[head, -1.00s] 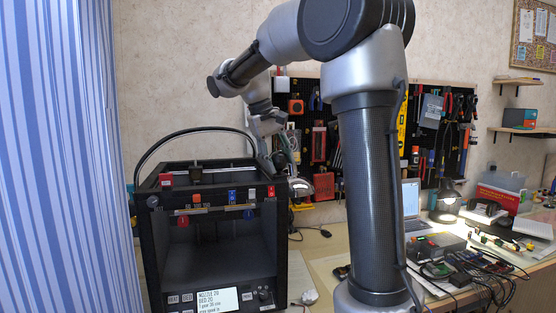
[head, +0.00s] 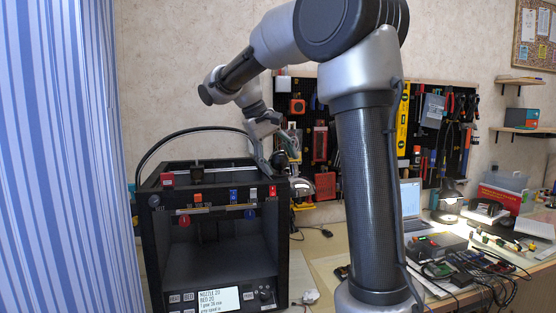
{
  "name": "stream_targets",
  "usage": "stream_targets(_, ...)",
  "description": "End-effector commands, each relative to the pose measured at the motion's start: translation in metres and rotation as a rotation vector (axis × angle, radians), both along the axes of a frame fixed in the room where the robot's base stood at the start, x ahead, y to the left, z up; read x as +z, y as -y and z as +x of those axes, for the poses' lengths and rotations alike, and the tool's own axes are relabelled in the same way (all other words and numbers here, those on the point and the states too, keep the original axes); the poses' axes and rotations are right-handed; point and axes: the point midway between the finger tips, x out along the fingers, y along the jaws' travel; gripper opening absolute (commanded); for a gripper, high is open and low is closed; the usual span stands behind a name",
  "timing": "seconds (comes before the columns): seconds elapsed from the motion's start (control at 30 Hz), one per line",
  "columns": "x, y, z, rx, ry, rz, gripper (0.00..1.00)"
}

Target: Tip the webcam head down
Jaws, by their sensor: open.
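My gripper (head: 283,162) is open above the right front corner of the black 3D printer (head: 162,258), with its fingers pointing down. Just below and to the right of the fingers is a small silvery rounded thing (head: 301,187). I cannot tell whether this is the webcam head, or whether a finger touches it. No webcam can be made out clearly; it is too small or partly hidden by the gripper.
The printer's top frame carries small coloured parts and a black cable arches over it. A tool pegboard (head: 298,86) hangs behind. My arm hides the middle of the desk. A desk lamp (head: 447,196), a laptop (head: 410,192) and cluttered electronics (head: 452,272) stand on the right.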

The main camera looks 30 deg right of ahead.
Motion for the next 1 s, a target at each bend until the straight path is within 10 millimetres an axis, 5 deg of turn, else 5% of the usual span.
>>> stream_targets(0.23,0.015,-0.007,0.002,0.001,0.003,0.0,0.67)
stream_targets(0.7,0.097,-0.048,0.009,0.002,0.001,0.001,0.67)
stream_targets(1.0,0.108,-0.053,0.008,0.0,-0.001,0.0,0.67)
